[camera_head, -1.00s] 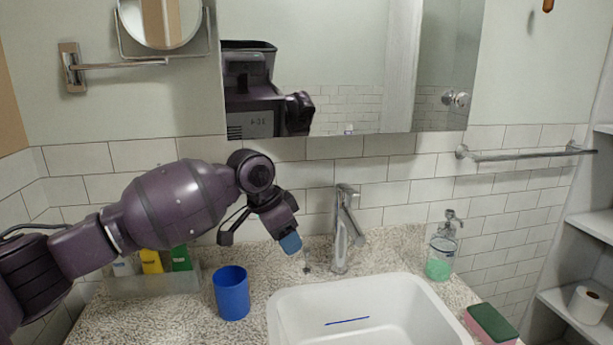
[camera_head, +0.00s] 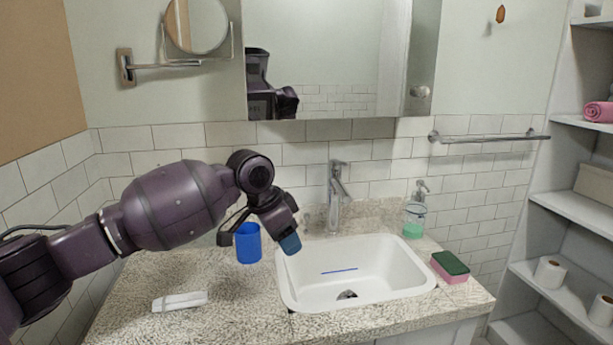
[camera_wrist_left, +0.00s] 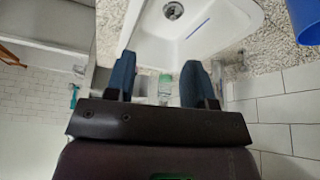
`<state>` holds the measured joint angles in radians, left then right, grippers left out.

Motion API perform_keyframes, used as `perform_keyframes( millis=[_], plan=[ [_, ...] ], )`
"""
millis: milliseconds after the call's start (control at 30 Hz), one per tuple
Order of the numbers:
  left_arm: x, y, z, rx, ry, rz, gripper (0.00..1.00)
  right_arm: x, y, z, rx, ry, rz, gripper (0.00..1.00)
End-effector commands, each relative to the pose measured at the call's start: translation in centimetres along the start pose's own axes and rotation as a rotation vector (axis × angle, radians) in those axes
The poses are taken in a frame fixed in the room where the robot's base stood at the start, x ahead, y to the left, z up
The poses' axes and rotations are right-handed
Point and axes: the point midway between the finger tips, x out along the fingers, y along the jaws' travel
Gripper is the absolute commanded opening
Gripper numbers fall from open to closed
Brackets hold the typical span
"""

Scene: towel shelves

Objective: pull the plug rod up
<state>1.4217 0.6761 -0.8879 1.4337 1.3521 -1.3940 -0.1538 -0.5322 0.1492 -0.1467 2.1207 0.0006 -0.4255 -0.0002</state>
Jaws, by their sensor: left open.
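My left gripper (camera_head: 257,240) is open and empty, in front of the wall and left of the faucet. Its two dark blue fingertips stand wide apart in the left wrist view (camera_wrist_left: 159,80). The chrome faucet (camera_head: 337,190) stands upright behind the white sink (camera_head: 425,285). I cannot clearly make out the plug rod beside the faucet now. The drain (camera_head: 347,295) sits dark and round in the sink bottom, and it also shows in the left wrist view (camera_wrist_left: 173,10). My right gripper is not in view.
A soap bottle (camera_head: 414,220) stands right of the faucet, and a sponge (camera_head: 450,264) lies by the sink. A white object (camera_head: 180,301) lies on the counter (camera_head: 235,315). Shelves stand at right.

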Motion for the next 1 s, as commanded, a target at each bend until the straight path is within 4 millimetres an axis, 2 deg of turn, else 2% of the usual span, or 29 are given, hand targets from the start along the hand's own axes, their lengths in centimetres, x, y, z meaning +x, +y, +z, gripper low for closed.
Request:
perform_keyframes(
  millis=[133, 267, 400, 533, 767, 1000],
  plan=[
    [-0.3, -1.1, -2.0, 0.002, 0.113, -0.093, 0.49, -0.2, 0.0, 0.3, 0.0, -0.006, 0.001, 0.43],
    [-1.9, -1.6, -4.5, 0.049, 0.24, -0.206, 0.49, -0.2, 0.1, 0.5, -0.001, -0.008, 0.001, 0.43],
    [-3.9, -1.1, -7.4, 0.105, 0.382, -0.298, 0.49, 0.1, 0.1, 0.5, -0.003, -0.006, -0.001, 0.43],
    [-4.4, -0.3, -8.6, 0.138, 0.508, -0.355, 0.49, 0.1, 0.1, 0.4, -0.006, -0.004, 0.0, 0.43],
    [-3.7, 1.3, -8.2, 0.147, 0.696, -0.417, 0.49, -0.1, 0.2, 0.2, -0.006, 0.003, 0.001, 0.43],
    [-2.0, 2.8, -4.8, 0.096, 0.868, -0.478, 0.49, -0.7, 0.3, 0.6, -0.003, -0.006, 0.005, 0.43]
  ],
)
